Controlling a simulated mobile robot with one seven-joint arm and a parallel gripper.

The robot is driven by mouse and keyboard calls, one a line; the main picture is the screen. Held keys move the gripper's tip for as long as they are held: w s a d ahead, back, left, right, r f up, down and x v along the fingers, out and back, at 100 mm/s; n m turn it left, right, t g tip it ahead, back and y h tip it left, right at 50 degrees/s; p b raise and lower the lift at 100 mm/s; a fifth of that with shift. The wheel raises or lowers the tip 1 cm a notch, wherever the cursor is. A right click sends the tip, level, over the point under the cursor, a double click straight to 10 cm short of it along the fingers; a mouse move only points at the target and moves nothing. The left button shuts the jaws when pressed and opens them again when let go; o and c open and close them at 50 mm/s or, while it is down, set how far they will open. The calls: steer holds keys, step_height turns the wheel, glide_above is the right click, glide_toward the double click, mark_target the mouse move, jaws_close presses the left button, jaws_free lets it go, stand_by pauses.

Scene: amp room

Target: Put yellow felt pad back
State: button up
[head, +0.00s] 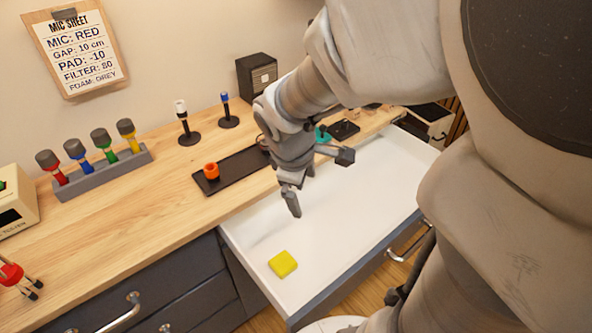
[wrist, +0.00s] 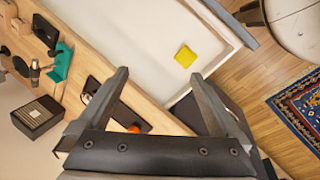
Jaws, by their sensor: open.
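The yellow felt pad (head: 283,264) is a small flat square lying on the white floor of the open drawer (head: 345,215), near its front left corner. It also shows in the wrist view (wrist: 186,56), beyond and between my fingertips. My gripper (head: 293,200) is open and empty. In the head view it is above the back left part of the drawer, apart from the pad. In the wrist view its two fingers (wrist: 162,85) are spread wide.
A black tray (head: 235,167) with an orange piece (head: 211,172) lies on the wooden counter. A grey rack (head: 105,172) holds several coloured microphones. A black box (head: 257,76) stands behind. A clipboard sheet (head: 78,45) hangs on the wall. The drawer around the pad is clear.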

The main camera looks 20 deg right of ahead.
steer(key=s+a+r+m+t+y, duration=0.2)
steer(key=s+a+r+m+t, duration=0.1)
steer(key=s+r+m, duration=0.7)
steer(key=shift+a+r+y, duration=0.3)
steer(key=shift+a+r, duration=0.15)
steer(key=shift+r, duration=0.2)
steer(key=shift+s, duration=0.1)
